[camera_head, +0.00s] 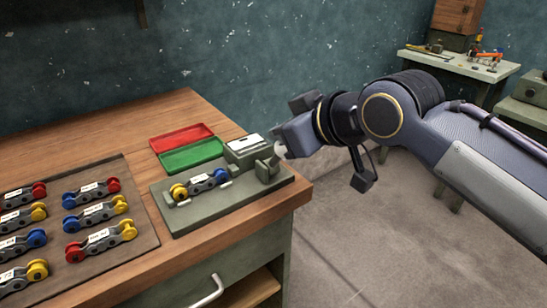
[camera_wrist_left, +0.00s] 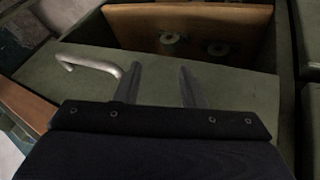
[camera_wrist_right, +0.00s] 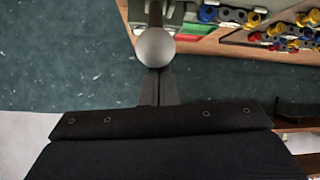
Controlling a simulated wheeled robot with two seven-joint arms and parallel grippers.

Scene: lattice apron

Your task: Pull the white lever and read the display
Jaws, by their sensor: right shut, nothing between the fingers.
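The grey-green test device (camera_head: 235,205) stands near the table's right corner. A chain link with a yellow and a blue end (camera_head: 200,185) lies in it. Its box has a pale display panel (camera_head: 244,143) on top; I cannot read anything on it. The white lever's round knob (camera_head: 280,150) is at the device's right side; it also shows in the right wrist view (camera_wrist_right: 155,47). My right gripper (camera_wrist_right: 158,88) is shut and empty, its fingertips right at the knob; touching or not, I cannot tell. My left gripper (camera_wrist_left: 158,82) is open and empty, outside the head view.
A red tray (camera_head: 182,137) and a green tray (camera_head: 193,155) lie behind the device. A board (camera_head: 140,262) with several chain links is at the left. My left gripper is in front of a green drawer front (camera_wrist_left: 225,88) with a metal handle (camera_wrist_left: 90,62).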

